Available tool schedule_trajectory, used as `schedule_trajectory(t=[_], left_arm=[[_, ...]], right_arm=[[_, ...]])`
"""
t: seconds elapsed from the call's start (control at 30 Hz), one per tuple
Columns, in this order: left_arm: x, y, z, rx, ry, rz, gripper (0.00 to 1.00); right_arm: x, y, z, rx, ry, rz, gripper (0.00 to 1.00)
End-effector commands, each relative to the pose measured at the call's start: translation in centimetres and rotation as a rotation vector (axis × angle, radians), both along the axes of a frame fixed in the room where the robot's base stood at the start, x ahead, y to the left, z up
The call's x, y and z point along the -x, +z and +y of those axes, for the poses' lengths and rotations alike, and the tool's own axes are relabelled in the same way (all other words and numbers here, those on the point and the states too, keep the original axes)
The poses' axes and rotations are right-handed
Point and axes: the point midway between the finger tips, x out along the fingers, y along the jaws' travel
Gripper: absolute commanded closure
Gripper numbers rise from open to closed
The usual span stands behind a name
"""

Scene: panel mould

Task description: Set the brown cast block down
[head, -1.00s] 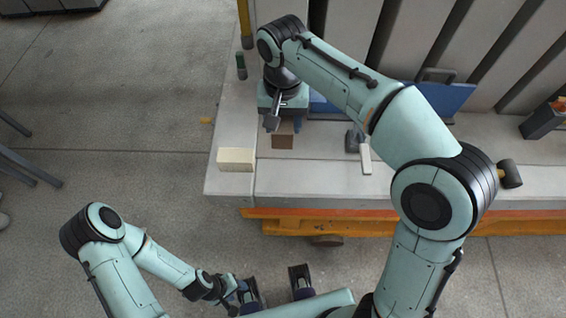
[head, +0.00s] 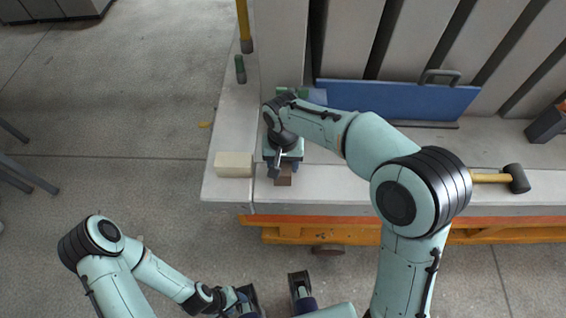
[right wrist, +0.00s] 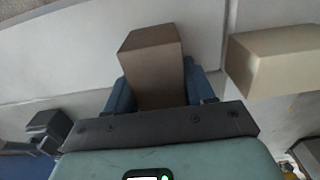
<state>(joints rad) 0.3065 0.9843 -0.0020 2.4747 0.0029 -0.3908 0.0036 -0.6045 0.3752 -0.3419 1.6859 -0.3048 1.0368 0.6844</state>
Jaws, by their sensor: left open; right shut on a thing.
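The brown cast block (head: 284,180) is a small box near the front edge of the pale concrete ledge (head: 335,198). My right gripper (head: 282,168) is shut on it from above. In the right wrist view the brown block (right wrist: 154,62) sits between the blue finger pads (right wrist: 122,97), its far end sticking out. I cannot tell whether its underside touches the ledge. My left gripper (head: 273,293) is open and empty, low in the head view and away from the ledge.
A cream block (head: 234,164) stands just left of the brown one, apart from it; it also shows in the right wrist view (right wrist: 272,60). A mallet (head: 517,178) lies at the right. A blue board (head: 400,99) leans at the back.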

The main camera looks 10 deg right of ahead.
Motion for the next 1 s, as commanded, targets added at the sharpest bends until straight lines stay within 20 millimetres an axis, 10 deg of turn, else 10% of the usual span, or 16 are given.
schedule_trajectory(t=[0.3, 0.33, 0.4, 0.77, 1.0], left_arm=[[0.0, -0.1, 0.0, -0.001, 0.001, -0.002, 0.49], [-0.1, -0.1, 0.0, 0.0, 0.001, -0.003, 0.49], [-0.1, -0.1, 0.0, 0.0, 0.001, -0.002, 0.49], [0.0, 0.1, 0.0, 0.0, 0.0, -0.001, 0.49], [0.1, 0.7, 0.0, 0.0, -0.002, 0.006, 0.49]], right_arm=[[0.0, -0.2, 0.0, -0.001, -0.001, -0.001, 0.88], [0.0, -0.3, 0.0, 0.0, -0.001, -0.001, 0.43], [0.0, -0.2, 0.0, 0.0, -0.001, -0.001, 0.21], [0.0, 0.2, 0.0, -0.001, 0.0, -0.001, 0.21], [-0.2, 4.2, 0.0, -0.002, -0.001, -0.007, 0.21]])
